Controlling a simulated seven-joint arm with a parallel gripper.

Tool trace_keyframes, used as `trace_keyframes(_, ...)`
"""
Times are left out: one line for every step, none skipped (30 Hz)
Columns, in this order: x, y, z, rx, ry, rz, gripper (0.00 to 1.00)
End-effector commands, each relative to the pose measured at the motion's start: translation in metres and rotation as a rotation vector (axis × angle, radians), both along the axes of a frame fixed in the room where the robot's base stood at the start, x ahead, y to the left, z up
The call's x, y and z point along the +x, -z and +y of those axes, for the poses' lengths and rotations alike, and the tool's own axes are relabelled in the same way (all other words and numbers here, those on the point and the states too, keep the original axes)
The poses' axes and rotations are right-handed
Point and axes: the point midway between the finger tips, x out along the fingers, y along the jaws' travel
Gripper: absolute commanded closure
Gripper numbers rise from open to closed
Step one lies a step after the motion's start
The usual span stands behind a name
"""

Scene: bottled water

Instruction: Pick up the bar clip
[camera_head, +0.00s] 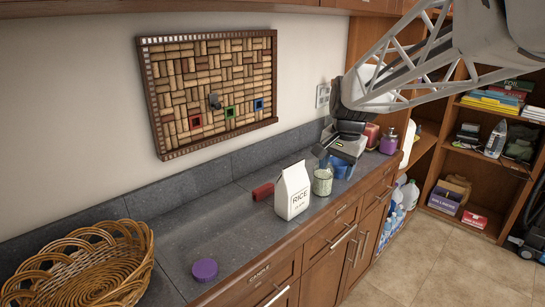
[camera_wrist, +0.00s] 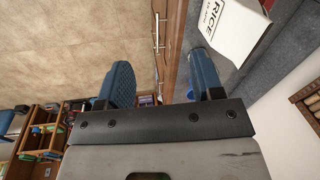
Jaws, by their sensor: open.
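I cannot clearly make out a bar clip in either view. A small dark red object (camera_head: 263,191) lies on the counter left of the white rice bag (camera_head: 292,191); I cannot tell whether it is the clip. My gripper (camera_head: 336,164) is over the counter, right of the rice bag and behind or above a greenish glass jar (camera_head: 322,183). In the wrist view, its two blue fingers (camera_wrist: 160,65) are apart with nothing held between them. The rice bag (camera_wrist: 228,28) shows beyond the right finger, which hides part of the counter.
A wicker basket (camera_head: 85,270) and a purple lid (camera_head: 204,269) are at the counter's near left. A purple bottle (camera_head: 388,142) stands at the far end. A cork board (camera_head: 210,88) hangs on the wall. Drawer handles line the counter's front.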

Motion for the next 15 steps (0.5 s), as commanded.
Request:
trace_keyframes(0.015, 0.003, 0.002, 0.007, 0.022, 0.009, 0.39)
trace_keyframes(0.023, 0.004, 0.003, 0.011, 0.037, 0.013, 0.39)
trace_keyframes(0.034, 0.006, 0.005, 0.017, 0.056, 0.020, 0.39)
trace_keyframes(0.042, 0.007, 0.006, 0.021, 0.070, 0.023, 0.39)
trace_keyframes(0.050, 0.009, 0.008, 0.025, 0.084, 0.029, 0.39)
trace_keyframes(0.060, 0.010, 0.009, 0.030, 0.104, 0.034, 0.39)
trace_keyframes(0.068, 0.013, 0.011, 0.034, 0.117, 0.040, 0.39)
trace_keyframes(0.076, 0.014, 0.012, 0.038, 0.132, 0.044, 0.39)
trace_keyframes(0.086, 0.017, 0.014, 0.043, 0.151, 0.049, 0.39)
trace_keyframes(0.095, 0.019, 0.015, 0.047, 0.165, 0.054, 0.39)
trace_keyframes(0.102, 0.021, 0.017, 0.052, 0.180, 0.058, 0.39)
trace_keyframes(0.113, 0.025, 0.019, 0.056, 0.200, 0.065, 0.39)
trace_keyframes(0.121, 0.027, 0.020, 0.060, 0.213, 0.069, 0.39)
trace_keyframes(0.128, 0.030, 0.021, 0.064, 0.228, 0.074, 0.39)
trace_keyframes(0.138, 0.033, 0.023, 0.069, 0.246, 0.080, 0.39)
